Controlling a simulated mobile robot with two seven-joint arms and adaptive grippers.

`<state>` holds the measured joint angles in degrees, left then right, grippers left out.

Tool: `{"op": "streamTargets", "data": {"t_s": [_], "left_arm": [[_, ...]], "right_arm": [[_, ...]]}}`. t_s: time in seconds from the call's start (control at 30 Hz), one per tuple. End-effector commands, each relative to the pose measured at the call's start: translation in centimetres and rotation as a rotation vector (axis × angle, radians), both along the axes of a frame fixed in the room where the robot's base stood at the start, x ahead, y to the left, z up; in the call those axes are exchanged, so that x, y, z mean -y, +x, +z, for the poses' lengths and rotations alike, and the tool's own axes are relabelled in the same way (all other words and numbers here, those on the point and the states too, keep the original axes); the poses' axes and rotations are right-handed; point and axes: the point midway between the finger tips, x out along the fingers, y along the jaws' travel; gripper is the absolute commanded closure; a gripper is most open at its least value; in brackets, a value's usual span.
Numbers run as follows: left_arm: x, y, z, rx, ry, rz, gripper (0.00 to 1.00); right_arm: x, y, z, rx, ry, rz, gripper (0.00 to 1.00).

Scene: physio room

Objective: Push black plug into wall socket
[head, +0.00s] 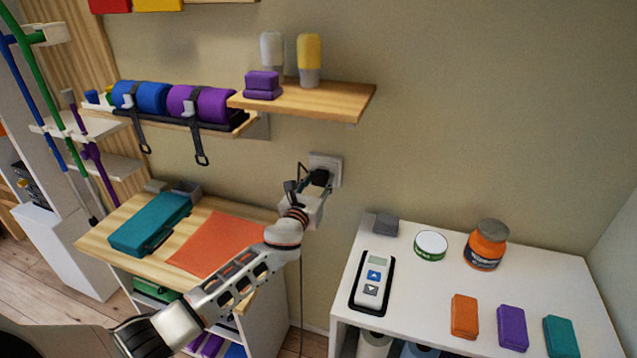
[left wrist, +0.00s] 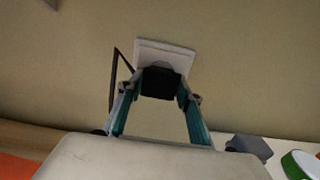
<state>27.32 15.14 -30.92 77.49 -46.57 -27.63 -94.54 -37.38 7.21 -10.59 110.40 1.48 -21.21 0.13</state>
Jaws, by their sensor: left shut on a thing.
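My left gripper (head: 309,184) is shut on the black plug (head: 320,177) at the wall. The white wall socket (head: 334,163) is just behind and above the plug. In the left wrist view, the black plug (left wrist: 161,83) sits between the two fingers of my left gripper (left wrist: 160,92), in front of the lower part of the socket plate (left wrist: 165,55). The plug covers the socket's middle, and I cannot tell whether its pins are in the socket or only near it. A dark cable shows left of the plug. My right gripper is not in view.
A wooden shelf (head: 345,99) with bottles is above the socket. A wooden-topped cabinet (head: 105,227) with a teal case (head: 150,225) and an orange sheet (head: 217,243) stands left. A white table (head: 410,310) with a remote-like device (head: 373,279) and an orange jar (head: 486,246) stands right.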

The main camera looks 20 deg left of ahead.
Motion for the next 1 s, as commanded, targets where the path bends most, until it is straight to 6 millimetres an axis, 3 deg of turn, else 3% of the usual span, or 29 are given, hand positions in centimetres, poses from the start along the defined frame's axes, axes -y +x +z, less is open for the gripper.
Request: {"op": "streamTargets", "data": {"t_s": [0.1, 0.13, 0.2, 0.67, 1.0], "left_arm": [[0.0, 0.2, 0.0, 0.001, 0.0, 0.0, 0.84], [0.0, 0.2, 0.0, 0.001, 0.0, 0.0, 0.63], [0.0, 0.2, 0.0, 0.0, 0.0, -0.001, 0.46], [0.0, -0.4, -0.1, -0.001, -0.001, -0.001, 0.46], [-0.2, -5.9, -0.1, -0.001, 0.0, -0.003, 0.46]], "right_arm": [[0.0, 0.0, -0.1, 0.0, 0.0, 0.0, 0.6], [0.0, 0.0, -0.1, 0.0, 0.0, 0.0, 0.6], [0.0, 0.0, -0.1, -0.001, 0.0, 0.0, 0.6], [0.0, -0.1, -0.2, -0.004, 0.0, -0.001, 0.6], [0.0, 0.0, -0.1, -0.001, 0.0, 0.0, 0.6]]}}
